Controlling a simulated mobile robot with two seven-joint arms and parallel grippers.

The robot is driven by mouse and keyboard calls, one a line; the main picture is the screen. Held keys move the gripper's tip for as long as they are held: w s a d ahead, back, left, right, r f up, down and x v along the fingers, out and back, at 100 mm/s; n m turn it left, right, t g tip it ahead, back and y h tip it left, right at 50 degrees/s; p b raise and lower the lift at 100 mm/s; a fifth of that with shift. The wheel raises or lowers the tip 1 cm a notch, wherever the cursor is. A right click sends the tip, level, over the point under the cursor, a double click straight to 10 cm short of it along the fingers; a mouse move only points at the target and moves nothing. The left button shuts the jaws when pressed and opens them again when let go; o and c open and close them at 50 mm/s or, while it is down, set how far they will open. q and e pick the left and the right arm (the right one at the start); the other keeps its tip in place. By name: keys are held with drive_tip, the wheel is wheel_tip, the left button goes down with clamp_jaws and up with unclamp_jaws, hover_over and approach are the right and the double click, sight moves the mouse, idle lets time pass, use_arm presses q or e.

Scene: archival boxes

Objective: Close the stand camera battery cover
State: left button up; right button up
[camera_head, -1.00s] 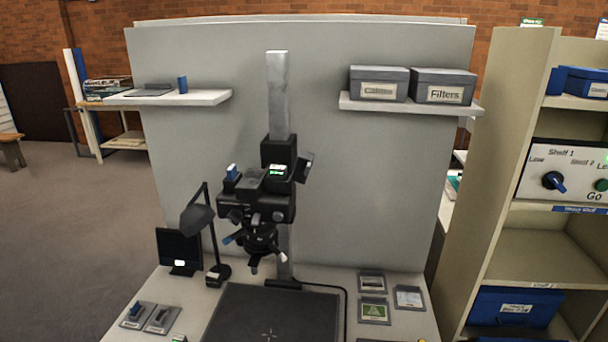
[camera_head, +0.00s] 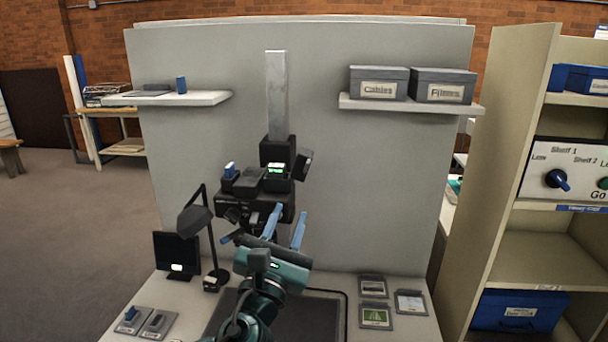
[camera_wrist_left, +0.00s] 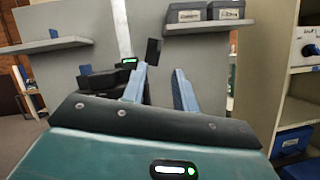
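The black stand camera (camera_head: 262,204) is mounted on a grey column in front of a grey panel. A dark flap, seemingly the battery cover (camera_head: 303,164), stands tilted out at the camera's upper right, beside a small green-lit display (camera_head: 276,168). The flap also shows upright in the left wrist view (camera_wrist_left: 153,51). My left gripper (camera_head: 287,211) is in front of and below the flap, its two blue fingers apart with nothing between them. In the left wrist view its fingertips (camera_wrist_left: 159,72) lie just below the flap, with no clear contact. My right gripper is not in view.
A desk lamp (camera_head: 196,219) and small monitor (camera_head: 177,253) stand left of the camera. Shelves with grey boxes (camera_head: 379,83) hang on the panel. Framed cards (camera_head: 376,315) lie on the table at right. A tall shelf unit (camera_head: 497,160) stands further right.

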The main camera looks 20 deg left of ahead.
sight(306, 169)
use_arm(q)
drive_tip(key=p+x, duration=0.2)
drive_tip(key=x, duration=0.9)
drive_tip(key=shift+w, duration=0.35)
clamp_jaws()
